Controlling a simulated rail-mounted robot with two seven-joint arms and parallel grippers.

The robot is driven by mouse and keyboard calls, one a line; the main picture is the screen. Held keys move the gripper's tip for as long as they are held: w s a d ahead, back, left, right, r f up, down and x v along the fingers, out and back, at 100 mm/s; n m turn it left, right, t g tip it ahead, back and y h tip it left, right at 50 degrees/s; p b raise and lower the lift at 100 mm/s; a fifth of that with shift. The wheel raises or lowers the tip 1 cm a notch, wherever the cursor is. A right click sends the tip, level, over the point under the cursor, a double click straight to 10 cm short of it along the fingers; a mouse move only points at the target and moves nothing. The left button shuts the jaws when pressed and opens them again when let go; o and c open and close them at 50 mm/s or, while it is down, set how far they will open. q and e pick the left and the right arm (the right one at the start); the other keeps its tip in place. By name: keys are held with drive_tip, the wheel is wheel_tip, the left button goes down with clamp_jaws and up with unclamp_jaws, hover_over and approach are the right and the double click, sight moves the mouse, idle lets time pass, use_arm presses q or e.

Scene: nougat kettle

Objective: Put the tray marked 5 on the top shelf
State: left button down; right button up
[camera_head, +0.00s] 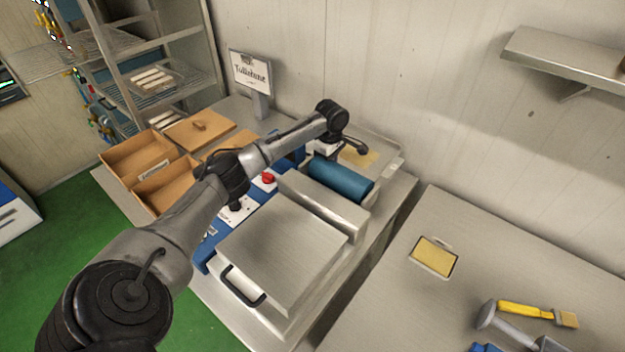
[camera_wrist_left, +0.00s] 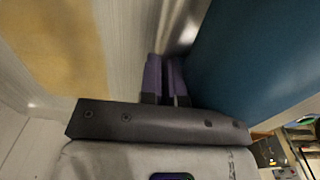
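No number 5 can be read on any tray. A metal rack (camera_head: 165,41) at the left has wire shelves; a tray of pale bars (camera_head: 153,81) sits on one, and its top is cut off. A small tray with a yellow slab (camera_head: 434,256) lies on the right table. My left gripper (camera_head: 358,147) is over the machine's far end, beside the blue roller (camera_head: 341,180). In the left wrist view its fingers (camera_wrist_left: 166,80) are close together, with nothing clearly held, between the roller (camera_wrist_left: 262,55) and a yellow patch (camera_wrist_left: 50,40). My right gripper is not in view.
A metal wall shelf (camera_head: 570,60) is at the upper right. Wooden boxes (camera_head: 145,156) and a sign (camera_head: 250,72) stand left of the machine. A yellow-handled brush (camera_head: 538,312) lies on the right table (camera_head: 400,318).

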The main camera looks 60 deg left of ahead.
use_arm(q)
wheel_tip(320, 180, down, 9)
drive_tip(key=shift+f+b, duration=0.1)
drive_tip(key=shift+b, duration=0.8)
drive_tip(key=c, duration=1.8)
unclamp_jaws()
drive_tip(key=shift+f, duration=0.15)
drive_tip(key=o, duration=0.5)
drive_tip(key=shift+c, duration=0.2)
wheel_tip(320, 180, up, 11)
drive_tip(key=p, duration=0.2)
drive_tip(key=shift+o, duration=1.2)
drive_tip(key=shift+s+r, duration=0.1)
drive_tip(key=shift+r, duration=0.45)
drive_tip(key=o, duration=0.5)
drive_tip(key=shift+r, duration=0.1)
